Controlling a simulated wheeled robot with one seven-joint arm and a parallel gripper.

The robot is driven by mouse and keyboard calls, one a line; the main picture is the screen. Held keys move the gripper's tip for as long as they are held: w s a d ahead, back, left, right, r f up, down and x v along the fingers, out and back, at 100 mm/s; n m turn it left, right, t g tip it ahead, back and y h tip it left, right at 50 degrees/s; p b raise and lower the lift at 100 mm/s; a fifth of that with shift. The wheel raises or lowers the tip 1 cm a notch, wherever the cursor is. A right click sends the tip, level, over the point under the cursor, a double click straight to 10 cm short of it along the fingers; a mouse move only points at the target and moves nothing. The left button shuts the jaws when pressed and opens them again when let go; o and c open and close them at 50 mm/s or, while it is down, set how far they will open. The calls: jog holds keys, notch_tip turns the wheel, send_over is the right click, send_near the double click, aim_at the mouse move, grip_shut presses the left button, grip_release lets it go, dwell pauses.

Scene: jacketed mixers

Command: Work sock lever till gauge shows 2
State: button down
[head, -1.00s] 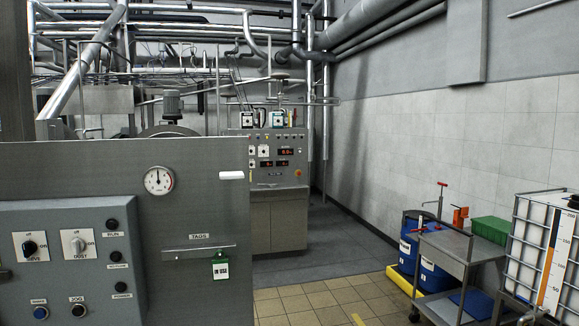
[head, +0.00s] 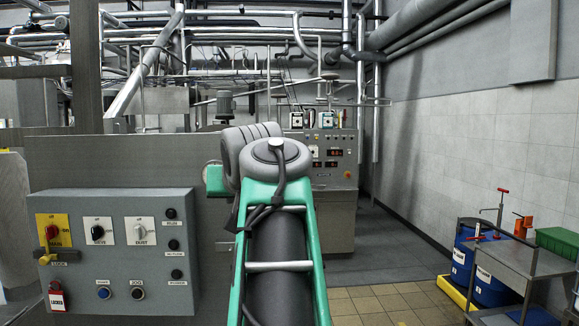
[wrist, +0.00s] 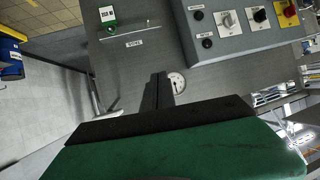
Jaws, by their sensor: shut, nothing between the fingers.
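In the wrist view, which shows the panel upside down, my gripper (wrist: 159,77) is shut and empty, its dark fingers together in front of the steel panel. The round white gauge (wrist: 176,84) shows just beside the fingertips, partly covered; its reading is too small to tell. A pale handle (wrist: 107,98) sticks out near the panel's edge, left of the fingers and apart from them. It may be the sock lever; no label on it is readable. In the head view my arm hides the handle, my fingers and most of the gauge.
A grey control box (head: 118,250) with knobs and buttons stands out from the panel at left. A cart (head: 505,262) and blue drums (head: 490,280) stand at right; tiled floor (head: 380,303) lies clear between.

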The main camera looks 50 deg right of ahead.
jog(key=s+d+r+m+h, duration=0.1)
jog(key=s+d+r+h, duration=0.1)
jog(key=s+d+r, duration=0.2)
jog(key=s+d+r+m+h, duration=0.1)
jog(key=s+d+r, duration=0.3)
jog(key=r, duration=0.4)
jog(key=shift+s+d+h, duration=0.25)
jog(key=shift+s+h, duration=0.1)
jog(key=shift+h, duration=0.25)
jog(key=p+x, duration=0.2)
jog(key=x, duration=0.8)
jog(key=shift+d, duration=0.2)
notch_tip(320, 180, down, 3)
jog(key=shift+s+a+f+b, duration=0.1)
jog(key=shift+b, duration=0.3)
jog(key=shift+f, duration=0.5)
